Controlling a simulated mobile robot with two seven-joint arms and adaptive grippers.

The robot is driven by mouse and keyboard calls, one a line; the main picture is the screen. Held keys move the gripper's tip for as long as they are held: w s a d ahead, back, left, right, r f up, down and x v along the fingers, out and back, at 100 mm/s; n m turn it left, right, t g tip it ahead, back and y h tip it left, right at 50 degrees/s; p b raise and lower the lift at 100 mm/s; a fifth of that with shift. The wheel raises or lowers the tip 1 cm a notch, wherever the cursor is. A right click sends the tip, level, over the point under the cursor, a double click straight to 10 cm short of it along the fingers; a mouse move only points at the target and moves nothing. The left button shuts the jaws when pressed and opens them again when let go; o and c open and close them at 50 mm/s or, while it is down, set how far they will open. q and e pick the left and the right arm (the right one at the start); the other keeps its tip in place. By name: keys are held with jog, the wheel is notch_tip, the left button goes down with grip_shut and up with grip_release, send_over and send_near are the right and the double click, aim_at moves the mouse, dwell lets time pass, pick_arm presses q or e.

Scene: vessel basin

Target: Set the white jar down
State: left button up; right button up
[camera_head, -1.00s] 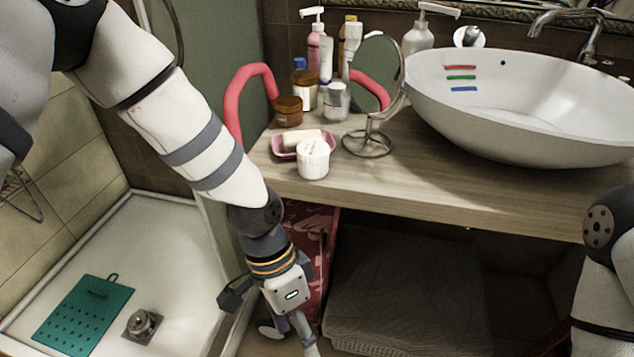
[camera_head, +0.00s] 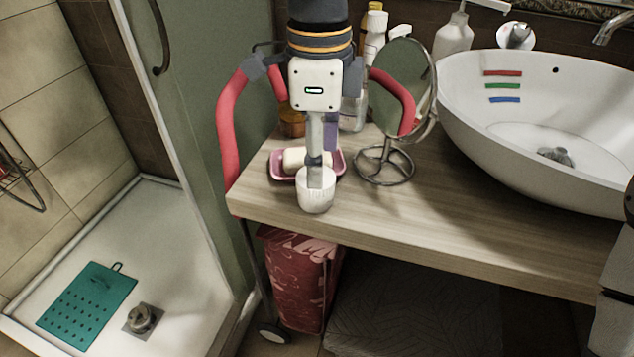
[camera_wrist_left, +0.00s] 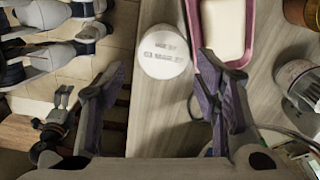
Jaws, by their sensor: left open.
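The white jar (camera_head: 316,196) stands upright on the wooden counter (camera_head: 450,215), close to its front left edge. In the left wrist view, the jar's round white lid (camera_wrist_left: 163,52) with dark lettering lies between the two finger lines. My left gripper (camera_head: 315,178) points down at the jar; its near finger overlaps the jar's top in the head view. In the left wrist view this gripper (camera_wrist_left: 160,72) is open, with a gap beside the jar on each side. My right gripper is outside the head view; small dark parts at the wrist view's lower left may belong to it.
A pink soap dish (camera_head: 334,174) with a white bar sits just behind the jar. A round mirror (camera_head: 384,166) on a wire stand is to its right, then the white basin (camera_head: 470,110). Bottles crowd the back. The counter's front right is clear.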

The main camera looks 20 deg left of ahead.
pick_arm(q)
notch_tip(320, 180, down, 6)
jog(key=shift+w+r, duration=0.15)
jog(key=shift+r, duration=0.05)
jog(key=c, duration=1.1)
jog(key=shift+r, duration=0.1)
